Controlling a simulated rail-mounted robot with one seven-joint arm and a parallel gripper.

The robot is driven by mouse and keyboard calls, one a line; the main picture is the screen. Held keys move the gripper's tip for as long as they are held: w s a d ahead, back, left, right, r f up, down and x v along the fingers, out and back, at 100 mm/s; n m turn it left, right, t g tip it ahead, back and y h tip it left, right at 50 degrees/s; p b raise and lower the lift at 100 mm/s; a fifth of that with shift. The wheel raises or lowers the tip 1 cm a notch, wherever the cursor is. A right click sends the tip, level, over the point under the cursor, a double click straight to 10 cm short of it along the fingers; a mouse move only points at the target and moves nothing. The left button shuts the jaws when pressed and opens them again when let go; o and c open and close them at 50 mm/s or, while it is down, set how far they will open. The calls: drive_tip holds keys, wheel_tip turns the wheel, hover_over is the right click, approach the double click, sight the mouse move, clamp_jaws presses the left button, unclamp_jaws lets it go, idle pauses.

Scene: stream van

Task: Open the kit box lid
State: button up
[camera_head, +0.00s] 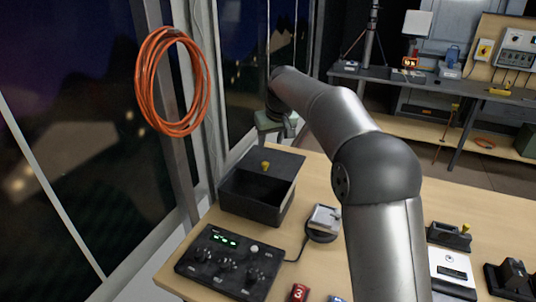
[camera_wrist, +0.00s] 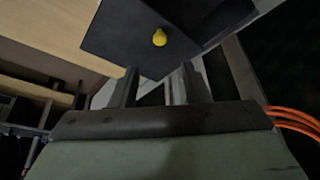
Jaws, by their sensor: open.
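The kit box (camera_head: 250,211) is a dark open-topped box at the table's back left corner. Its dark interior shows. Its lid (camera_head: 283,163) is a flat dark plate at the far side, face up, with a small yellow knob (camera_head: 265,166). In the wrist view the lid (camera_wrist: 118,38) fills the upper middle, and the knob (camera_wrist: 160,38) shows beyond the fingertips. My gripper (camera_wrist: 160,82) is open and empty, its two fingers apart near the lid's edge. In the head view my gripper (camera_head: 268,136) is just behind the lid, partly hidden; contact cannot be told.
A black control panel (camera_head: 229,262) sits in front of the box. A small device on a round base (camera_head: 323,222) stands to the right. My arm crosses above the table's middle. An orange cable coil (camera_head: 172,82) hangs at the left window. Bare wood (camera_head: 312,181) shows right of the box.

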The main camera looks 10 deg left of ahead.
drive_tip(key=v, duration=0.6)
drive_tip(key=shift+r, duration=0.25)
drive_tip(key=s+d+f+m+g+h, duration=0.1)
drive_tip(key=s+d+f+m, duration=0.15)
drive_tip(key=s+d, duration=0.65)
drive_tip(key=s+d+f+m+g+h, duration=0.1)
drive_tip(key=s+d+f, duration=0.3)
drive_tip(key=s+d, duration=0.55)
drive_tip(key=s+d+f, duration=0.1)
drive_tip(key=s+f, duration=0.2)
drive_tip(key=s, duration=0.4)
drive_tip(key=s+d+f+m+g, duration=0.1)
drive_tip(key=s+d+f, duration=0.1)
drive_tip(key=s+f, duration=0.2)
drive_tip(key=s+d+f+m, duration=0.1)
drive_tip(key=s+d+f, duration=0.1)
drive_tip(key=s, duration=0.8)
drive_tip(key=shift+f+g, duration=0.3)
drive_tip(key=shift+f, duration=0.5)
